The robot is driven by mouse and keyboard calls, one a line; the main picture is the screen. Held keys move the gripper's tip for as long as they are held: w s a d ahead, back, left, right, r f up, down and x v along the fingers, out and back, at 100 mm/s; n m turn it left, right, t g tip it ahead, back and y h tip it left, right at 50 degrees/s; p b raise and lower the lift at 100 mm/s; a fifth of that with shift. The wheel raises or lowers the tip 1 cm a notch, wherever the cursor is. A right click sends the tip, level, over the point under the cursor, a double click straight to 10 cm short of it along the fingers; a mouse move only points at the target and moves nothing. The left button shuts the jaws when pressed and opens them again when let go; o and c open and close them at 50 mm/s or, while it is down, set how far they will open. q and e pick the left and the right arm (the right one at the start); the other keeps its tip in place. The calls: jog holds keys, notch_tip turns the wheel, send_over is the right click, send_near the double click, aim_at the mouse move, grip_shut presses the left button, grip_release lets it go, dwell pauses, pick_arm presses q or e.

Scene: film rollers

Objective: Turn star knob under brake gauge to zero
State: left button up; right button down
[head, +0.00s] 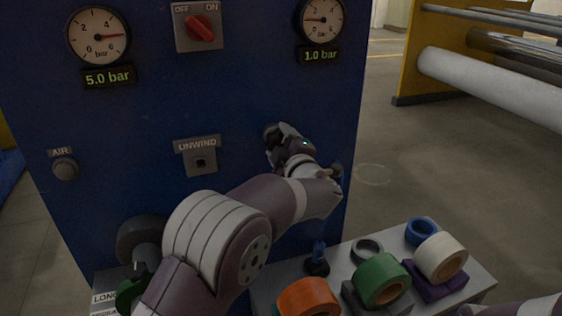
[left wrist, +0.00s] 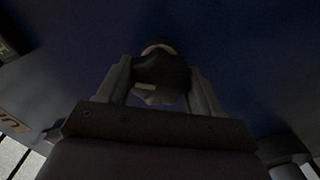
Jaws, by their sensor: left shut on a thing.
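The right-hand gauge (head: 320,20) on the blue panel (head: 120,130) has a red needle, and its display (head: 320,56) reads 1.0 bar. No word "brake" shows on it. My left gripper (head: 277,137) is at the panel below that gauge, and its arm crosses the picture from the lower left. In the left wrist view, a dark knob (left wrist: 160,70) sits between the two fingers (left wrist: 160,85), which are shut on it. The knob is mostly hidden by the gripper in the head view, and its star shape is hard to make out. My right gripper is out of view.
A left gauge (head: 98,36) displays 5.0 bar. A red OFF/ON switch (head: 201,28), an UNWIND socket (head: 200,160) and an AIR button (head: 65,169) are on the panel. A low grey table (head: 467,288) with several tape rolls stands at lower right. Floor beyond is open.

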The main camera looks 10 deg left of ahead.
pick_arm(q)
jog(key=n+b, duration=0.2)
jog(key=b, duration=0.1)
jog(key=n+b, duration=0.1)
jog(key=shift+f+n, duration=0.25)
jog(key=shift+n, duration=0.15)
jog(key=shift+r+n+b, duration=0.15)
jog(key=shift+n+b, duration=0.55)
jog(key=shift+b, duration=0.3)
jog(key=o, duration=1)
jog(key=shift+c, duration=0.2)
jog(key=shift+r, duration=0.1)
jog(key=shift+s, duration=0.1)
jog(key=b+v, duration=0.2)
jog(key=v, duration=1)
jog(key=shift+s+d, duration=0.15)
jog(key=shift+s, duration=0.1)
